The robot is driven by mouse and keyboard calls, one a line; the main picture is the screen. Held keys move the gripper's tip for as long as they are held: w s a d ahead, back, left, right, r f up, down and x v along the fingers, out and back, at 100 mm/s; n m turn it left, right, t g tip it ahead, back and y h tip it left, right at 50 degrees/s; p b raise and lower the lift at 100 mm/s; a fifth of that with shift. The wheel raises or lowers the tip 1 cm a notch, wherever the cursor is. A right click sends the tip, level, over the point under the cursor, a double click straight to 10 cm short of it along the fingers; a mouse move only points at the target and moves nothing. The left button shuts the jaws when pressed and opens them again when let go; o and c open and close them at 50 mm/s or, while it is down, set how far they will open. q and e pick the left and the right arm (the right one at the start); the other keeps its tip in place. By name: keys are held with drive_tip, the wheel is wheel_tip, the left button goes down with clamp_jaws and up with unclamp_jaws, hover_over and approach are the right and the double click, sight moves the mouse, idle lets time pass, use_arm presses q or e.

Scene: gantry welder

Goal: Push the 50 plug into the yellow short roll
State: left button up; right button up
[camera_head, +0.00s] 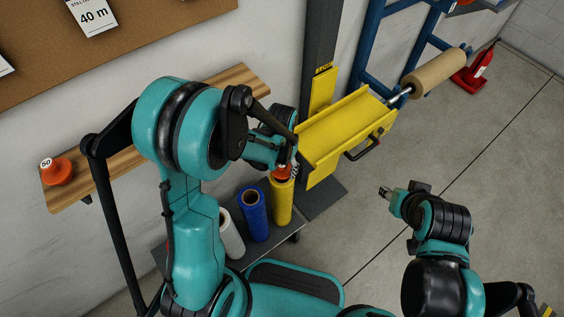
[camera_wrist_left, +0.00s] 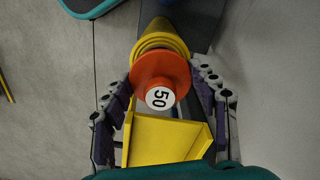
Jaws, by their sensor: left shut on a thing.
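An orange 50 plug (camera_wrist_left: 150,66) with a round white label sits between the fingers of my left gripper (camera_wrist_left: 163,82), which is shut on it. It lines up with the end of the yellow short roll (camera_wrist_left: 160,36). In the head view the plug (camera_head: 282,173) shows at the top of the upright yellow short roll (camera_head: 282,203). I cannot tell how deep it sits. My left gripper (camera_head: 285,165) is partly hidden by its own arm there. My right gripper (camera_head: 386,192) is apart, over the floor at right; its fingers are too small to read.
Blue (camera_head: 253,214) and white (camera_head: 230,235) rolls stand beside the yellow one on a dark low stand (camera_head: 290,229). A yellow trough (camera_head: 345,127) is close by at right. Another orange 50 plug (camera_head: 58,173) lies on the wooden shelf (camera_head: 120,163). A brown roll (camera_head: 434,72) hangs at the back.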

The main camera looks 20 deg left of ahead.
use_arm(q)
drive_tip(key=shift+f, duration=0.1)
idle(0.5)
drive_tip(key=shift+f+b, duration=1.4)
drive_tip(key=shift+o, duration=0.2)
drive_tip(key=shift+s+f+b, duration=0.2)
drive_tip(key=shift+f+b, duration=0.1)
drive_tip(key=shift+b, duration=0.05)
drive_tip(key=shift+f, duration=0.3)
drive_tip(key=shift+c, duration=0.6)
drive_tip(key=o, duration=1.6)
drive_tip(key=shift+w, duration=0.1)
drive_tip(key=shift+o, duration=0.3)
drive_tip(key=shift+w, duration=0.1)
